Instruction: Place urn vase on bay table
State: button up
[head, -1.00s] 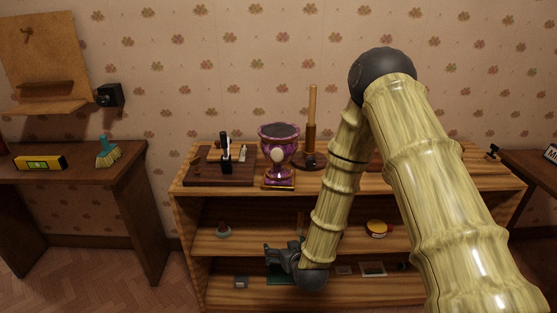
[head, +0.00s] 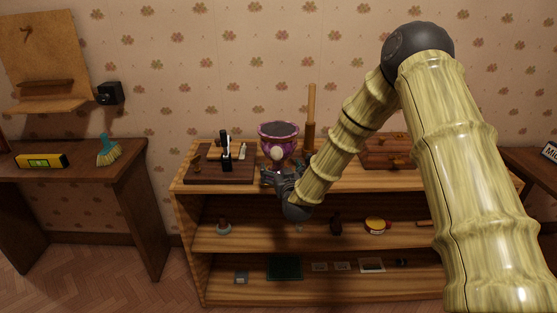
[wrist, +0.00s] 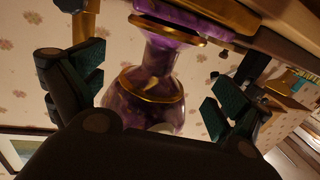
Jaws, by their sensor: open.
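The urn vase (head: 278,133) is purple with gold trim and a pale oval on its front. It stands upright on the top of the wooden shelf unit; its lower part is hidden behind my gripper in the head view. My gripper (head: 268,177) is at the front of the vase. In the wrist view the vase (wrist: 150,95) lies between the two spread dark green finger pads of my gripper (wrist: 152,88), with a gap on each side. The gripper is open and empty. Which table is the bay table I cannot tell.
On the shelf top (head: 350,182), a dark board (head: 205,170) with small items stands left of the vase, and a wooden post (head: 311,110) stands close on its right. A dark wooden table (head: 75,176) at left holds a yellow level (head: 40,161) and a brush (head: 109,152).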

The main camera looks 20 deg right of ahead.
aim_at(280, 163)
jog(key=shift+w+d+p, duration=0.2)
jog(key=shift+w+p, duration=0.1)
jog(key=shift+w, duration=1)
jog(key=shift+w+d+p, duration=0.2)
jog(key=shift+w+p, duration=0.05)
jog(key=shift+w, duration=1)
jog(key=shift+c, duration=0.4)
jog(key=c, duration=1.4)
jog(key=shift+w+r, duration=0.1)
jog(key=shift+r, duration=0.1)
